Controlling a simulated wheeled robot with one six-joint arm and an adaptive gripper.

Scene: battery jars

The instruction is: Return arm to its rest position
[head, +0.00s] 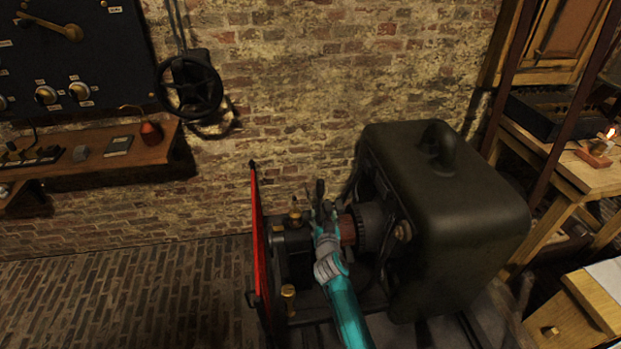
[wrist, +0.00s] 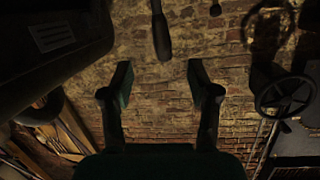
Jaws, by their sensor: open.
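My gripper (head: 320,200) is at the end of my teal arm in the head view, over the shaft end of a dark machine (head: 460,190). Its fingers point up and away toward the brick wall. In the wrist view my gripper (wrist: 158,88) shows two dark fingers spread apart with only brick wall between them. Nothing is held. A dark rod with a thick end (wrist: 161,35) hangs into the top of the wrist view, beyond the fingertips; I cannot tell what it belongs to.
The machine's bulky housing stands close on the right of my arm. A red-edged upright panel (head: 260,240) stands close on the left. A workbench (head: 560,165) stands right. Brick floor is clear at lower left.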

